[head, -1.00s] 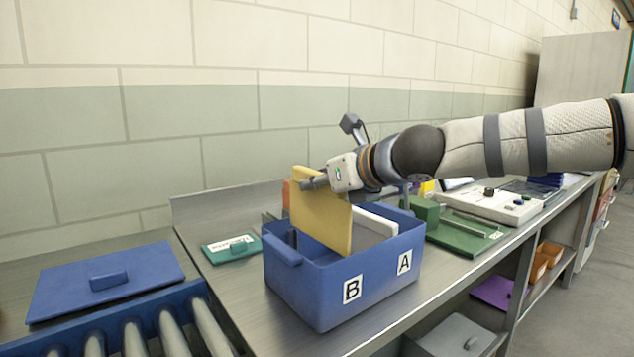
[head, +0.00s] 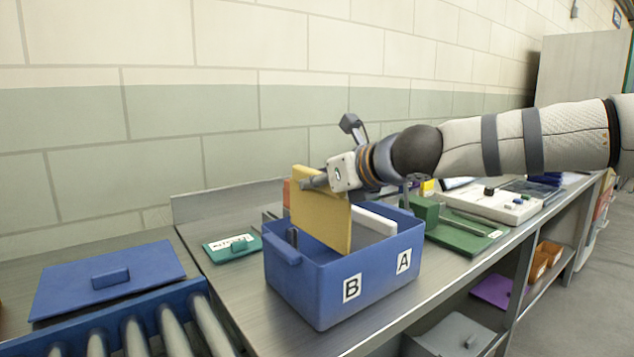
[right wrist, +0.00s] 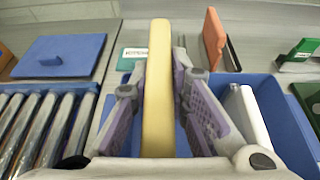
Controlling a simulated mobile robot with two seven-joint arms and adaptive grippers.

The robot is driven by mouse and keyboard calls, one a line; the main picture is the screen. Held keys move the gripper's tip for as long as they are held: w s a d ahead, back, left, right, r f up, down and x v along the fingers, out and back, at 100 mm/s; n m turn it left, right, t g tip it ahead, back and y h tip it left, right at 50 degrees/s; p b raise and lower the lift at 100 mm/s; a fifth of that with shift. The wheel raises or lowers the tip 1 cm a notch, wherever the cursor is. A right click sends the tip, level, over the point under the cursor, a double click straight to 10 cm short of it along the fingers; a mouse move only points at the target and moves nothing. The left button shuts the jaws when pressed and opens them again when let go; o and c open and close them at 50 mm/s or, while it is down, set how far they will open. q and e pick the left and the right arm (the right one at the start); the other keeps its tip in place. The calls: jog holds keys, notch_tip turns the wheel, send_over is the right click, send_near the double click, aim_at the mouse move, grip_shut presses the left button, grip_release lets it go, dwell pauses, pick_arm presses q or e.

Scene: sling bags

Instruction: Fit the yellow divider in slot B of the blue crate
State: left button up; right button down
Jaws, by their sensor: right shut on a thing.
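The yellow divider (head: 321,222) stands upright, its lower part inside the blue crate (head: 340,296) and its top above the rim. My right gripper (head: 314,183) is shut on its upper edge; in the right wrist view the divider (right wrist: 159,95) sits between the two fingers. The crate's front wall carries label B (head: 352,288) at left and label A (head: 404,262) at right. The divider is on the B side. A white divider (head: 375,219) stands in the crate on the A side. The divider's bottom edge is hidden, so its seating cannot be told. My left gripper is not in view.
A roller conveyor (head: 150,330) and a blue lid (head: 108,279) lie left of the crate. A green fixture (head: 455,232) and a white control box (head: 492,203) stand to the right. The wall runs close behind the bench.

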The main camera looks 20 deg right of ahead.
aim_at(318, 238)
jog(key=shift+f, duration=0.1)
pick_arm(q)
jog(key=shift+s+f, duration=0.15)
pick_arm(e)
jog(key=shift+f, duration=0.5)
pick_arm(q)
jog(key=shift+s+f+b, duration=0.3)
jog(key=shift+b, duration=0.05)
pick_arm(e)
jog(key=shift+f, duration=0.75)
jog(key=shift+f, duration=0.1)
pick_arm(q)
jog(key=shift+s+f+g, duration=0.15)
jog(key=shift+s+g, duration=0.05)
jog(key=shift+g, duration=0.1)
pick_arm(e)
jog(key=shift+f, duration=0.4)
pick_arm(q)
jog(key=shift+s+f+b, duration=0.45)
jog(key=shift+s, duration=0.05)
pick_arm(e)
jog(key=shift+f, duration=0.9)
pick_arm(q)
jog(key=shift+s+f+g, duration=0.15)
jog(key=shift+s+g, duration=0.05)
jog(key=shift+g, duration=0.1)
pick_arm(e)
jog(key=shift+d+f, duration=0.1)
jog(key=shift+f, duration=0.25)
